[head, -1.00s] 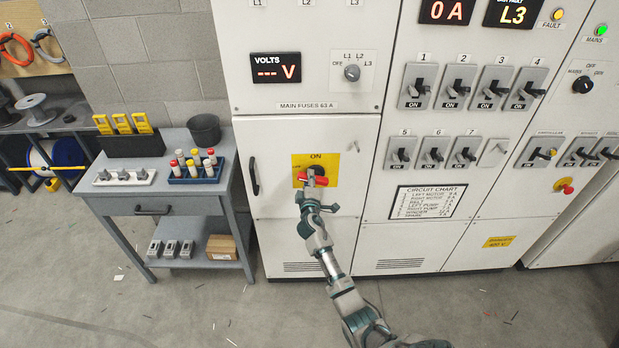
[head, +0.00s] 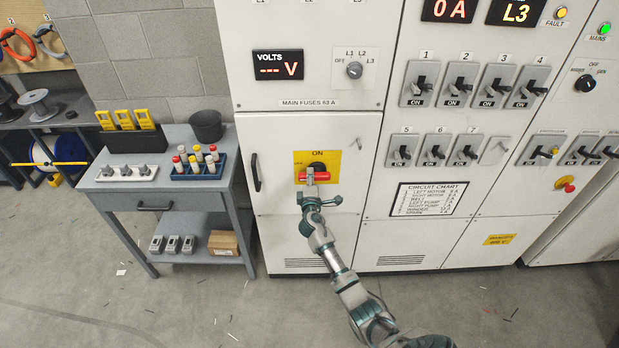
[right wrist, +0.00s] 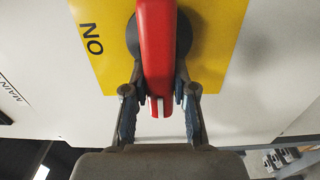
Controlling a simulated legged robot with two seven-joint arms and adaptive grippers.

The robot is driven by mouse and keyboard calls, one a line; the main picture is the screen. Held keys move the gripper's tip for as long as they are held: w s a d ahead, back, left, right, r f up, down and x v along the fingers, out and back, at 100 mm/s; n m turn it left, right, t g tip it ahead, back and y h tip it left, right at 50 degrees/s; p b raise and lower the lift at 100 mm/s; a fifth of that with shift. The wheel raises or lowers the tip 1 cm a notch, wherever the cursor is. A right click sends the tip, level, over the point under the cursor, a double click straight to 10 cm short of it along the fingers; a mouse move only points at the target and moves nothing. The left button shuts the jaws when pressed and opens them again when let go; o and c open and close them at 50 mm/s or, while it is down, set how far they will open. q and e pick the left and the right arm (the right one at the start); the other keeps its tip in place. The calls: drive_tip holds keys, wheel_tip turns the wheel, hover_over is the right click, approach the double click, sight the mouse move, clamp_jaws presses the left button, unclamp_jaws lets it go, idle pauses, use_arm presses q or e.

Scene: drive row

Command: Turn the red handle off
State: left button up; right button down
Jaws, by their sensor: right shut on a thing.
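The red handle (head: 322,176) sits on a yellow plate (head: 300,160) marked ON at its top, on the grey cabinet's lower left door. The handle lies about level across its dark round hub. My right gripper (head: 311,183) is at the handle, coming from below. In the right wrist view, the red handle (right wrist: 158,45) runs between the two fingers of the right gripper (right wrist: 160,92), one on each side, shut on it. The ON label (right wrist: 92,38) shows turned sideways there. Any OFF marking is too small or hidden. My left gripper is not in view.
A grey side table (head: 120,185) with a bin (head: 206,127), yellow devices and a blue rack (head: 200,172) stands left of the cabinet. A black door handle (head: 256,171) is left of the plate. Switches (head: 418,83) fill the right panel. The floor in front is clear except for scraps.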

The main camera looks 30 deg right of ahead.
drive_tip(key=shift+s+d+f, duration=0.1)
drive_tip(key=shift+d+f, duration=0.05)
drive_tip(key=shift+f, duration=0.2)
drive_tip(key=c, duration=0.9)
unclamp_jaws()
drive_tip(key=shift+d, duration=0.1)
drive_tip(key=shift+r, duration=0.1)
drive_tip(key=v, duration=1.1)
drive_tip(key=shift+s, duration=0.3)
